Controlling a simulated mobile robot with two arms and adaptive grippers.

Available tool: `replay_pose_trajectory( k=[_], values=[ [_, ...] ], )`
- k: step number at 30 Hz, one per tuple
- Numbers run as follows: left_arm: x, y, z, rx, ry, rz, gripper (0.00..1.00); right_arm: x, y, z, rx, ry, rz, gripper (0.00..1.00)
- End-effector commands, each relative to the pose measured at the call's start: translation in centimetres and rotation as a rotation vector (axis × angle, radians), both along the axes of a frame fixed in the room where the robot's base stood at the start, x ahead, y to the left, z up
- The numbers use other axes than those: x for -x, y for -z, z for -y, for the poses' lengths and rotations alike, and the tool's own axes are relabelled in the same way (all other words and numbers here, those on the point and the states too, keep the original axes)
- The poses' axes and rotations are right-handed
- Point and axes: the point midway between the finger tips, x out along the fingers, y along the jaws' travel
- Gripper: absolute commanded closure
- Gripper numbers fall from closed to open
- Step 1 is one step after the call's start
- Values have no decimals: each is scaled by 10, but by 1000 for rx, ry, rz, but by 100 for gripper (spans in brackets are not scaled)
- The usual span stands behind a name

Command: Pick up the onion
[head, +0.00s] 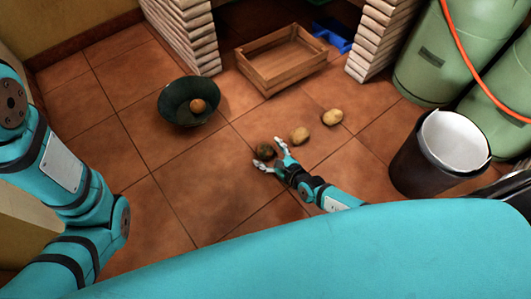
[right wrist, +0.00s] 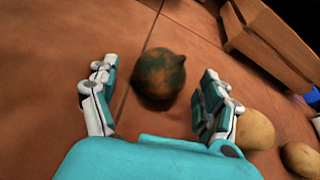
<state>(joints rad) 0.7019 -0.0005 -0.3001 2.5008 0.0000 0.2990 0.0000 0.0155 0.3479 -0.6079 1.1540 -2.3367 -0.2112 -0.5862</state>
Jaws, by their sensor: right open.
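A round brown and dark green vegetable with a small pointed tip, which looks like the onion (head: 265,151), lies on the tiled floor. In the right wrist view the onion (right wrist: 160,74) sits between and just beyond the fingertips. My right gripper (head: 272,154) is open around its near side, one finger on each side. In the right wrist view the two fingers (right wrist: 152,88) are apart with nothing held; contact with the onion cannot be told. My left arm shows at the left, but its gripper is out of view.
Two potatoes (head: 300,134) (head: 332,117) lie to the right of the onion. A dark bowl (head: 172,105) holds a round orange-brown item (head: 198,105). A wooden crate (head: 267,62) stands behind, a bin (head: 408,163) and green cylinders (head: 430,60) at right. Floor at left is clear.

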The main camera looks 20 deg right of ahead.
Motion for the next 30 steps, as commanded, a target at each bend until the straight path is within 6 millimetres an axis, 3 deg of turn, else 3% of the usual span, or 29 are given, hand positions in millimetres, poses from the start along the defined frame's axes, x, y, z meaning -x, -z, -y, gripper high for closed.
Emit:
replay_pose_trajectory(
  k=[9, 24, 30],
  values=[
    [0, 4, 0, 0, 0, 0, 60, -7, 3, -2, 1, 0, -1, 19],
    [0, 5, 0, -1, 0, 0, 60, -6, 2, -2, 0, 0, 0, 81],
    [0, 4, 0, -1, 0, 0, 60, -6, 2, -2, 0, 0, 0, 81]
  ],
)
